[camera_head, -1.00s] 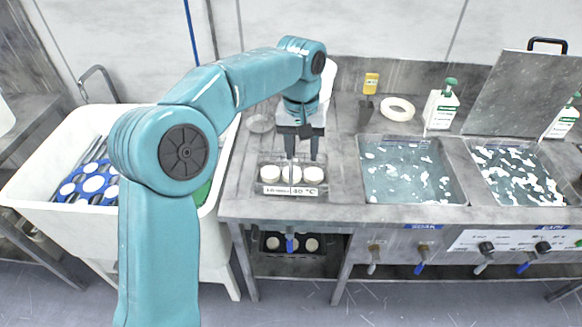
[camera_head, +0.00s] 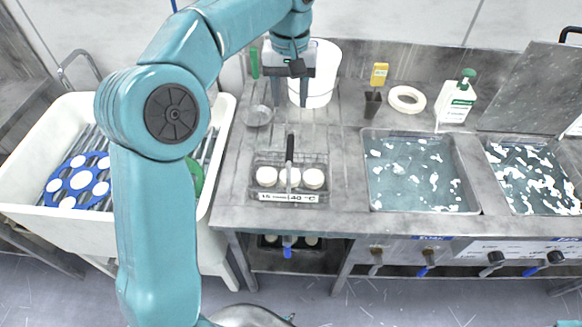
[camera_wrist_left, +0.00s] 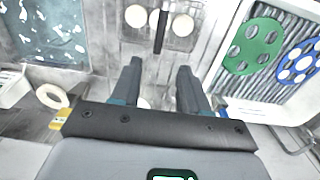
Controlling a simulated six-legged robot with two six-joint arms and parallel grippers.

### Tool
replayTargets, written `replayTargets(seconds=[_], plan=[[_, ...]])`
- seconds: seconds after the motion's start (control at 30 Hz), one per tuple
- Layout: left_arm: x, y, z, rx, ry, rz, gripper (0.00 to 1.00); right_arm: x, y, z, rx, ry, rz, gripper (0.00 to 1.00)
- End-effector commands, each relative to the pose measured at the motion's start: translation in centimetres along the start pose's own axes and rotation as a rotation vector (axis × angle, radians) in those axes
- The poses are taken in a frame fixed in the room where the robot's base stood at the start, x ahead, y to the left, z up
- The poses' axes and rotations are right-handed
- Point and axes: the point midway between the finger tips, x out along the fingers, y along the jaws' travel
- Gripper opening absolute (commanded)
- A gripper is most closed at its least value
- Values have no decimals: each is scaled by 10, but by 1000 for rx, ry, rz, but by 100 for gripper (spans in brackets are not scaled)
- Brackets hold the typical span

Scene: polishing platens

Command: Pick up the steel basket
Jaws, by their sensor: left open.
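The steel basket (camera_head: 258,192) sits on the metal bench left of the sinks. It is a low wire basket with round white pieces in it, a dark upright handle (camera_head: 290,150) and a front label reading 40 °C. My left gripper (camera_head: 289,103) is open and empty above the bench, behind the basket and apart from it. In the left wrist view the two fingers (camera_wrist_left: 158,68) point toward the dark handle (camera_wrist_left: 160,32), with white pieces on either side of it. The basket's far part is cut off there. My right gripper is not in view.
A white bucket (camera_head: 318,75) stands behind the gripper. A water-filled sink (camera_head: 415,172) lies right of the basket, with a white ring (camera_head: 406,99) and a bottle (camera_head: 456,98) behind. A white tub (camera_head: 30,180) with a blue disc (camera_head: 78,182) is at left.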

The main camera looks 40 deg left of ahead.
Motion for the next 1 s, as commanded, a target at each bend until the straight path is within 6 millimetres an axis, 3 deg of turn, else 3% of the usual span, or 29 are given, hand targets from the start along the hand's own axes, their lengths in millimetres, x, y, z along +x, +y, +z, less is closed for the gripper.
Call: replayTargets(seconds=[0.17, 0.5, 0.77, 1.0], plan=[[22, 0, 5, 1, -4, -3, 44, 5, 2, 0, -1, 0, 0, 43], [96, 0, 9, 0, -4, -3, 44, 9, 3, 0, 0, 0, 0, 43], [118, 0, 8, 1, -2, -1, 44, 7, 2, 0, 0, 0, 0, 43], [156, 0, 6, -1, -4, -2, 44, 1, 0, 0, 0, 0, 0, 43]])
